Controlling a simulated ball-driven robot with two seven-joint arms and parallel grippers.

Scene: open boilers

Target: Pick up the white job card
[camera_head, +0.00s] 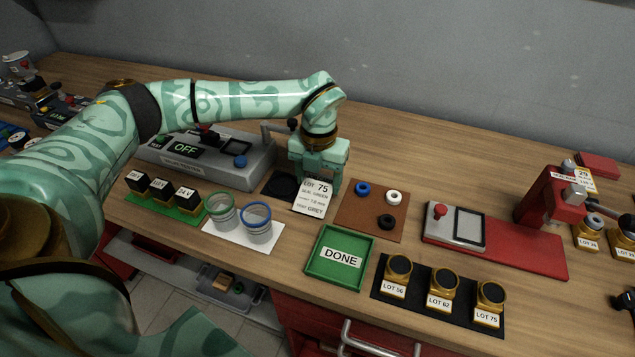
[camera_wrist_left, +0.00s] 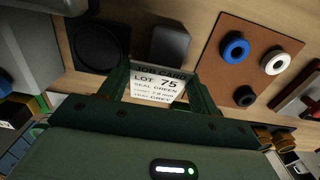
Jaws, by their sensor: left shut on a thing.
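The white job card (camera_head: 314,197) is in the grip of my left gripper (camera_head: 317,180), which is shut on it. The card shows printed text with LOT 75, SEAL GREEN and GREY. In the left wrist view the card (camera_wrist_left: 157,82) sits between the two fingers of the left gripper (camera_wrist_left: 160,90). In the head view it hangs below the gripper, over the bench between a black round pad and a brown mat. I cannot tell how far it is above the bench. My right gripper is not in view.
A brown mat (camera_head: 352,221) holds blue, white and black rings. A green DONE tray (camera_head: 312,268) lies in front. Two glass jars with green and blue rims stand left of it. Lot-labelled brass pots (camera_head: 440,285) stand on a black mat. A grey OFF machine (camera_head: 245,172) stands behind left.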

